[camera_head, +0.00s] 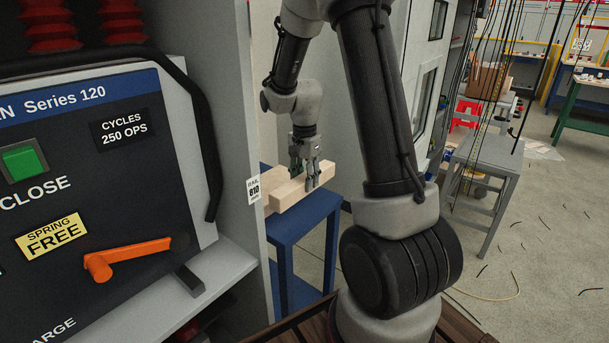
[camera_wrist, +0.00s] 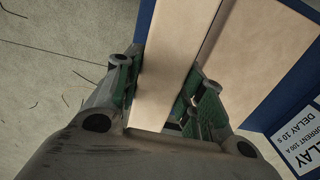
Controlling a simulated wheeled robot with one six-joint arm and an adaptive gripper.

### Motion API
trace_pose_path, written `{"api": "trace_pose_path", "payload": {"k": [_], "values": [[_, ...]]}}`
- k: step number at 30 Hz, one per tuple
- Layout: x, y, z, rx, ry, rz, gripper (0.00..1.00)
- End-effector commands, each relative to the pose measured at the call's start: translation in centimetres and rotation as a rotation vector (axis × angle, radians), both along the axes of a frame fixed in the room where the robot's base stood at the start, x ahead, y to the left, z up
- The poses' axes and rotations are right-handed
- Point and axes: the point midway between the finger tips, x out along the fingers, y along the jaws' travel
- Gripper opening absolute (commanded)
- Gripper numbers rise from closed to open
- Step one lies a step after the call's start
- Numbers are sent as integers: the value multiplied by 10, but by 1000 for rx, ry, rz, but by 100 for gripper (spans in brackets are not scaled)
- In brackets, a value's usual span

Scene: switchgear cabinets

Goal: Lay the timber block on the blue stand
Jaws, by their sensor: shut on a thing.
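The timber block (camera_head: 289,194) is a pale, long squared beam. My gripper (camera_head: 304,174) is shut on it from above, with one finger on each long side. In the wrist view the block (camera_wrist: 172,65) runs away between the green-padded fingers (camera_wrist: 160,92). The blue stand (camera_head: 305,222) is under the block in the head view, and its blue edge (camera_wrist: 146,22) shows beside the block in the wrist view. The block is at or just above the stand top; I cannot tell if it touches. The cabinet side hides the stand's left part.
A second pale timber piece (camera_wrist: 248,65) lies alongside the held block. A switchgear cabinet (camera_head: 120,170) with an orange handle (camera_head: 130,257) is close on the left.

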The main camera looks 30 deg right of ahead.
Motion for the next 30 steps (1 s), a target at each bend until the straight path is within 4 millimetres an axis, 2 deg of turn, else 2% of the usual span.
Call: {"api": "trace_pose_path", "payload": {"k": [9, 15, 30], "values": [[-1, 0, -40, 0, 2, 1, 5], [0, 0, -57, 1, 1, 1, 5], [0, 0, -65, 0, -1, 1, 5]]}}
